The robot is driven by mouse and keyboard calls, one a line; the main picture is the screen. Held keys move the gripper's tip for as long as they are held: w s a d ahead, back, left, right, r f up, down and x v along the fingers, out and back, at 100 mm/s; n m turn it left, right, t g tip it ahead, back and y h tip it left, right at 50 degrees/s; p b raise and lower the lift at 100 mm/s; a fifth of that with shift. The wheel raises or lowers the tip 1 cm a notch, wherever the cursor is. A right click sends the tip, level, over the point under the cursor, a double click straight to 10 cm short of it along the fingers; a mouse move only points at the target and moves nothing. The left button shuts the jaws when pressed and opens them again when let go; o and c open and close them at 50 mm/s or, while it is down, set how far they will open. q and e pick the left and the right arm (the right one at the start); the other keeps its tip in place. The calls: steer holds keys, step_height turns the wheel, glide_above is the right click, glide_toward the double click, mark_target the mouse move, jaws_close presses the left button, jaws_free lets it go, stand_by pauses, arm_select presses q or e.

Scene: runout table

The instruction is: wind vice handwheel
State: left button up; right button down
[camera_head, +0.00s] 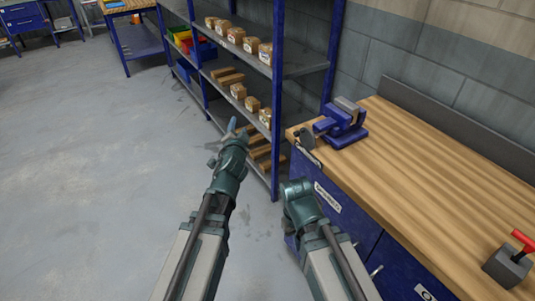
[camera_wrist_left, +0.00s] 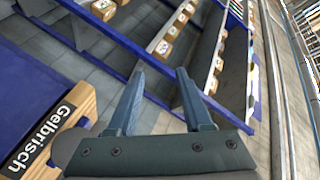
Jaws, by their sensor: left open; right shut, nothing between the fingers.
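The blue vice (camera_head: 343,126) with grey jaws stands on the wooden bench at its far left corner. A dark grey part (camera_head: 306,139), apparently its handwheel, sits at the bench's left end; its details are too small to tell. My left gripper (camera_head: 226,130) is left of the bench, in front of the shelf rack and apart from the vice. In the left wrist view its fingers (camera_wrist_left: 160,74) are spread with nothing between them. My right arm reaches up beside the bench front; its gripper fingers are hidden.
A grey block with a red handle (camera_head: 523,241) sits at lower right. A shelf rack (camera_head: 279,90) holds several boxes. Open floor lies left.

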arm_select(q)
steer(key=w+d+r+m+t+h+b, duration=0.1)
steer(key=d+r+m+t+h+b, duration=0.15)
steer(key=m+h, duration=0.35)
steer(key=m+g+h+b, duration=0.3)
steer(key=m+g+h, duration=0.6)
steer(key=m, duration=0.5)
glide_toward(295, 135)
steer(key=shift+t+h, duration=0.4)
steer(key=shift+t, duration=0.05)
steer(key=shift+f+x, duration=0.15)
steer(key=shift+x, duration=1.3)
steer(key=shift+f+x, duration=0.2)
steer(key=shift+x, duration=1.2)
steer(key=shift+f+x, duration=0.15)
steer(key=shift+x, duration=1.3)
arm_select(e)
step_height(295, 135, down, 6)
arm_select(q)
steer(key=m, duration=1.2)
